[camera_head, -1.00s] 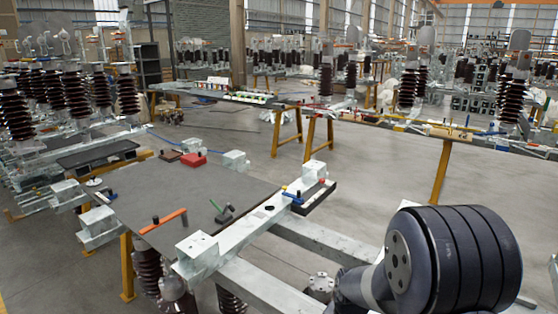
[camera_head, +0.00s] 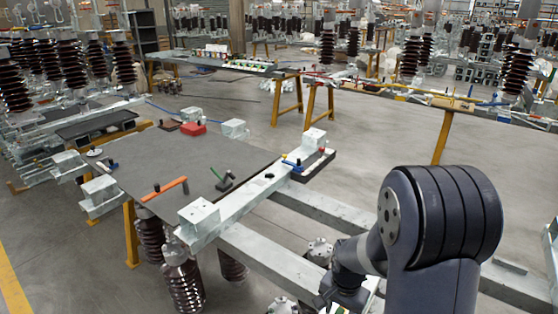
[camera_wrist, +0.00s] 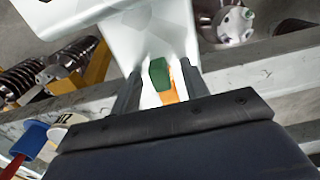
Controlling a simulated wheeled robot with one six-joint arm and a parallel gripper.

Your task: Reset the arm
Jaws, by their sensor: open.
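My gripper (camera_wrist: 160,82) shows in the wrist view with its two dark fingers apart. A green piece (camera_wrist: 158,73) and an orange piece (camera_wrist: 171,90) show in the gap between the fingers, over a pale metal surface (camera_wrist: 150,32). I cannot tell whether they touch the fingers. In the head view my arm rises at the lower right, bent over, and its dark wrist end hangs low beside the metal frame (camera_head: 370,220). The fingertips are not clear there.
A dark table (camera_head: 130,165) at left holds an orange-handled tool (camera_head: 165,189), a green-handled tool (camera_head: 224,180) and a red box (camera_head: 193,128). Brown insulators (camera_head: 184,285) stand below the frame. A blue-and-red item (camera_wrist: 30,140) lies at the wrist view's lower left. Open floor (camera_head: 390,140) lies beyond.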

